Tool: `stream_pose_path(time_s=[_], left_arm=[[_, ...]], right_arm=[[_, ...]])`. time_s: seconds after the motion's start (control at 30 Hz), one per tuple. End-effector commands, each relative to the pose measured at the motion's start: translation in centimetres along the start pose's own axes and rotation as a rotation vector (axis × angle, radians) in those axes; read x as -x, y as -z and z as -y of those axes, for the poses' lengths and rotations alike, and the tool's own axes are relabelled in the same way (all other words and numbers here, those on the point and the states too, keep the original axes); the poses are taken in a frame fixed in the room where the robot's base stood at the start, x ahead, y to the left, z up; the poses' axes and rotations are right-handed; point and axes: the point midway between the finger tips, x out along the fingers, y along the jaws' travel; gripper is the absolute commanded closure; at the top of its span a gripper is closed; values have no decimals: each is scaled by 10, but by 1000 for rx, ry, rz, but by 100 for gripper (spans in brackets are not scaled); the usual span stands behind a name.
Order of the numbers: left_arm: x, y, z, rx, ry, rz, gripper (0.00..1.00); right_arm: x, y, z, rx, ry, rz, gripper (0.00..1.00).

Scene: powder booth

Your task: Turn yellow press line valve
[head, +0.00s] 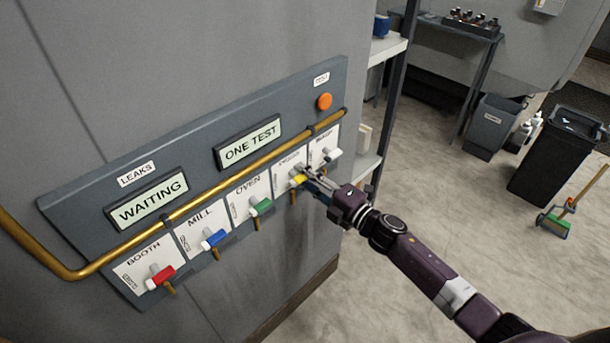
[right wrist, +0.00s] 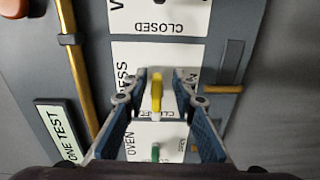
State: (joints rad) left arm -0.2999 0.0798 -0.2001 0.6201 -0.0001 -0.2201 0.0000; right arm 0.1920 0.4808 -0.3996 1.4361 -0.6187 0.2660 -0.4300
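The yellow valve handle (head: 298,180) sits on the press card (head: 287,166) of the grey wall panel, fourth from the left. It also shows in the right wrist view (right wrist: 157,92), standing in line with the view between my fingers. My right gripper (head: 308,177) is at this handle; in the right wrist view its two fingers (right wrist: 159,76) stand on either side of the handle, with a visible gap on each side. It looks open, not closed on the handle. Part of the press card's lettering is hidden by the fingers. My left gripper is not in view.
Red (head: 160,276), blue (head: 214,239) and green (head: 261,207) handles sit to the left, and another handle (head: 332,154) to the right. A brass pipe (head: 240,166) runs above the cards. Displays read WAITING (head: 147,202) and ONE TEST (head: 249,145). An orange button (head: 324,101) is at upper right.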

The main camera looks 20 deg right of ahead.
Motion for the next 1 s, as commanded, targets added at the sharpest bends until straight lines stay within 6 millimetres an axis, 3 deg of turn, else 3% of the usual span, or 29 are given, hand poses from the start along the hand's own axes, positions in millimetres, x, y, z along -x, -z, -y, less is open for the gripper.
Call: stream_pose_path(time_s=[0.37, 0.8, 1.0], left_arm=[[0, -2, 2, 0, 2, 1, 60], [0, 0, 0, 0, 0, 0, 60], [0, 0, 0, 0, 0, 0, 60]], right_arm=[[6, -2, -1, 2, -1, 3, 74], [84, -1, 0, 1, 1, 2, 74], [110, 0, 0, 1, -1, 1, 74]])
